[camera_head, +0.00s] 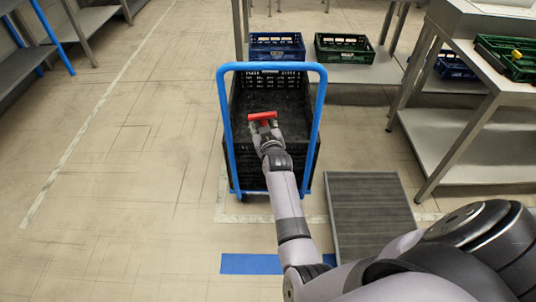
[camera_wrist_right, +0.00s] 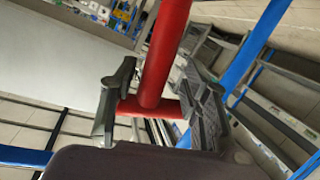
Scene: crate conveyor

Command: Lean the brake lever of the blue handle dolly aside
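The blue handle dolly (camera_head: 223,110) stands ahead of me in the head view, with a black crate (camera_head: 238,105) on it. Its red brake lever (camera_head: 262,116) shows at my right gripper (camera_head: 265,132), inside the outline of the blue handle. In the right wrist view the lever is a red T-shaped bar (camera_wrist_right: 165,50), with its crosspiece between the two fingers of my right gripper (camera_wrist_right: 158,100). The fingers are spread wide; whether they touch the crosspiece ends is unclear. The lever's lower end is hidden. My left gripper is not in view.
A blue crate (camera_head: 277,38) and a green crate (camera_head: 344,39) are behind the dolly. A metal table (camera_head: 480,62) with a lower shelf stands on the right. A grey ribbed mat (camera_head: 370,215) lies right of the dolly. The floor to the left is clear.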

